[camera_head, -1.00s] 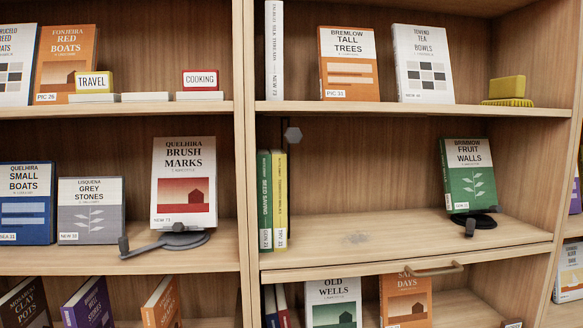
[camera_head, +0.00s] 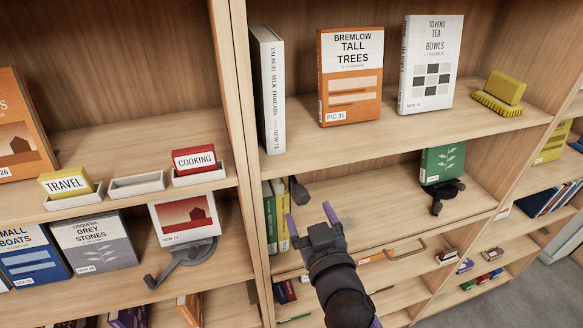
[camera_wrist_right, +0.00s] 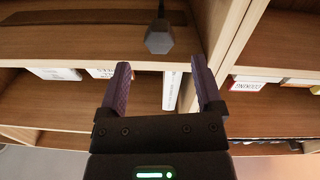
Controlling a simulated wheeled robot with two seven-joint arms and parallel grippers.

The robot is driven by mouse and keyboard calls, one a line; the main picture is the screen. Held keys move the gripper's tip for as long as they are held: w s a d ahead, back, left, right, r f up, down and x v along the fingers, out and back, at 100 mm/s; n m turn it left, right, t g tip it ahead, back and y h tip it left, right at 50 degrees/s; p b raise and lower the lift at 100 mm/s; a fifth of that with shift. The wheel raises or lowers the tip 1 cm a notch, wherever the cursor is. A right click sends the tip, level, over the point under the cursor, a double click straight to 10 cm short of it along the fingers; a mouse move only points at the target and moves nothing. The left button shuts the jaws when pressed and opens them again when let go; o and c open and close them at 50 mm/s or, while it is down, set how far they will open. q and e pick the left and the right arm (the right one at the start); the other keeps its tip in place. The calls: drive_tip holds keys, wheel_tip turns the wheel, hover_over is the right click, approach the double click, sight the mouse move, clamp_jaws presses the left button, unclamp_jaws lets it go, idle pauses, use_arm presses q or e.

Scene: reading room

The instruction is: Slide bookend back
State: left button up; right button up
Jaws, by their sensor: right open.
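The bookend's dark six-sided knob (camera_head: 299,191) stands out beside the yellow book (camera_head: 282,215) on the middle shelf (camera_head: 380,205) of the right bay. A green book (camera_head: 268,215) stands left of the yellow one. The rest of the bookend is hard to make out. My right gripper (camera_head: 310,217) is open and empty in front of that shelf, its fingers pointing toward the knob. In the right wrist view the knob (camera_wrist_right: 159,38) lies beyond the gap between the open fingertips (camera_wrist_right: 164,75), apart from both. My left gripper is not in view.
The upper shelf's edge (camera_head: 400,135) runs above my right gripper. A green book on a dark stand (camera_head: 443,165) is at the shelf's right; the shelf between is mostly clear. A pull handle (camera_head: 405,250) is below. An upright divider (camera_head: 243,150) is at the left.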

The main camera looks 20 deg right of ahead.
sight(298, 185)
drive_tip(key=w, duration=0.8)
drive_tip(key=shift+w+f, duration=0.15)
drive_tip(key=shift+c, duration=0.3)
clamp_jaws()
